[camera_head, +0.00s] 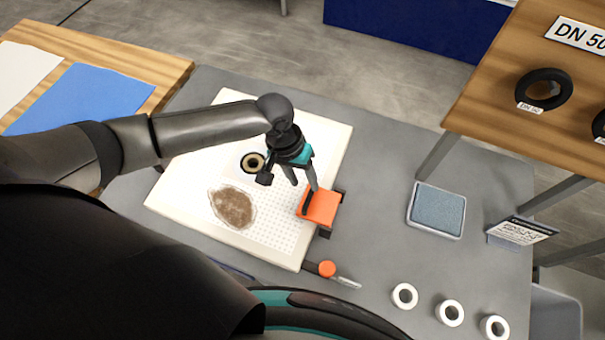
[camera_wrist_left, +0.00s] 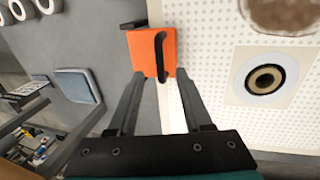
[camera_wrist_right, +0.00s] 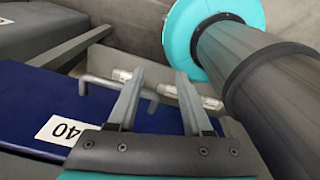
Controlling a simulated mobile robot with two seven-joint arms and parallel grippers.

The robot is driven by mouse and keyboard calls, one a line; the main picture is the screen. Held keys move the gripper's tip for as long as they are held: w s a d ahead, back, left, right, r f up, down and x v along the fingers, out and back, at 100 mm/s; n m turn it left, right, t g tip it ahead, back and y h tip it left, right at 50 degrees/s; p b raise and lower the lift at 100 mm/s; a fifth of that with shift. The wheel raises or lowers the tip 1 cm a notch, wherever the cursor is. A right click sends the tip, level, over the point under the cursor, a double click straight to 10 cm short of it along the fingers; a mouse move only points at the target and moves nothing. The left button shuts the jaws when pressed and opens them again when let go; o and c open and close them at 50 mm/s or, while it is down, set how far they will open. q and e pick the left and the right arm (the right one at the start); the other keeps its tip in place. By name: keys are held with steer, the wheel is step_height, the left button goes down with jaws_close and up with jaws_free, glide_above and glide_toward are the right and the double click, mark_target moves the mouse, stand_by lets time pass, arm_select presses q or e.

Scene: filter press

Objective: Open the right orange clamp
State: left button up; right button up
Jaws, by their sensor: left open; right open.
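The right orange clamp (camera_head: 319,207) sits at the right edge of the white perforated filter plate (camera_head: 289,236). In the left wrist view the clamp (camera_wrist_left: 142,53) is an orange block with a black handle (camera_wrist_left: 160,52) across its face. My left gripper (camera_head: 302,188) is open, its fingers pointing down at the clamp; in the left wrist view its fingertips (camera_wrist_left: 158,82) are just short of the block's near edge. I cannot tell whether they touch it. My right gripper (camera_wrist_right: 160,82) shows only in the right wrist view, open and empty, near a blue box marked 40.
A small orange-knobbed part (camera_head: 326,268) sits at the plate's front corner. White rings (camera_head: 450,312) lie at the table's front right. A grey-blue pad in a tray (camera_head: 437,208) is right of the clamp. A wooden shelf (camera_head: 490,110) stands at the upper right.

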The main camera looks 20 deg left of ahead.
mark_target(310, 195)
arm_select(q)
steer(key=b+x, duration=0.4)
steer(key=shift+d+f, duration=0.1)
steer(key=shift+f, duration=0.3)
steer(key=shift+b+x, duration=0.4)
steer(key=shift+x, duration=0.45)
steer(key=shift+d+f, duration=0.15)
steer(key=shift+f, duration=0.3)
arm_select(e)
steer(key=f, duration=0.2)
steer(key=w+f, duration=0.1)
steer(key=f, duration=0.2)
steer(key=shift+w+a+f, duration=0.25)
steer(key=shift+w+f, duration=0.05)
steer(key=shift+w, duration=0.1)
